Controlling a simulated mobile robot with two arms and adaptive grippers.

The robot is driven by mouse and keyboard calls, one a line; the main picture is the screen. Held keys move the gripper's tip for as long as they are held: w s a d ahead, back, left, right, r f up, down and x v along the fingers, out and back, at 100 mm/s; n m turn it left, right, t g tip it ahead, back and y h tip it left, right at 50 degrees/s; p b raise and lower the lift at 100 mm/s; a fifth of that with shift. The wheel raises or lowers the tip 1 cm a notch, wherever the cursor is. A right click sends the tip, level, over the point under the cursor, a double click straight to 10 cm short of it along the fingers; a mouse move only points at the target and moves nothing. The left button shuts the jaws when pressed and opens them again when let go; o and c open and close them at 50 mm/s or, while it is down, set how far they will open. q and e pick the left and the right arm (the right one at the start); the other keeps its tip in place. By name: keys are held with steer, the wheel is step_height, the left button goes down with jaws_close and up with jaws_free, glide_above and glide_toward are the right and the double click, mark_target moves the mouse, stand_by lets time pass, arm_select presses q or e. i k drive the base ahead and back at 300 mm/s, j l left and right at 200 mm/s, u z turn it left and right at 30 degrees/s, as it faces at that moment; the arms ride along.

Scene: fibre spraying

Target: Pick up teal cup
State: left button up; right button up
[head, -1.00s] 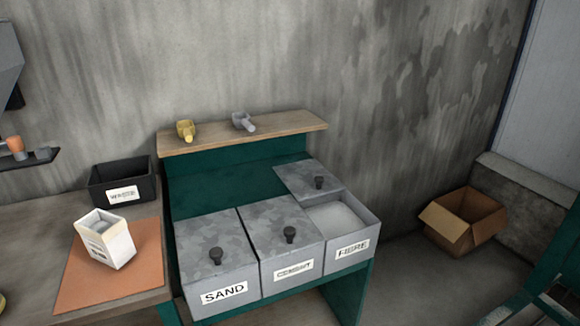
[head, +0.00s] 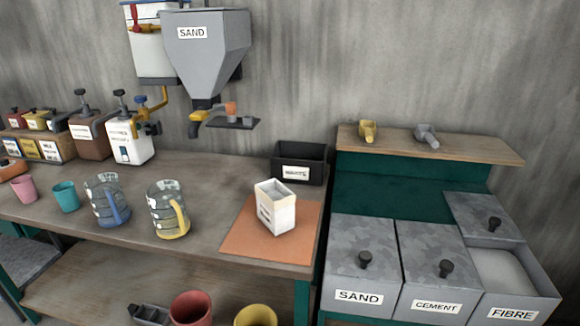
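The teal cup (head: 66,196) stands upright on the workbench (head: 215,172) at the left. It is between a pink cup (head: 24,188) on its left and a clear jug with a blue handle (head: 106,200) on its right. Neither of my grippers shows in the head view.
A clear jug with a yellow handle (head: 168,210) and a white carton (head: 276,208) on an orange mat (head: 240,243) stand further right. Labelled dispensers (head: 126,140) line the back. A sand hopper (head: 206,48) hangs above. The bench front between jug and mat is clear.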

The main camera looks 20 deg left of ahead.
mark_target(64, 193)
steer(key=u, duration=1.85)
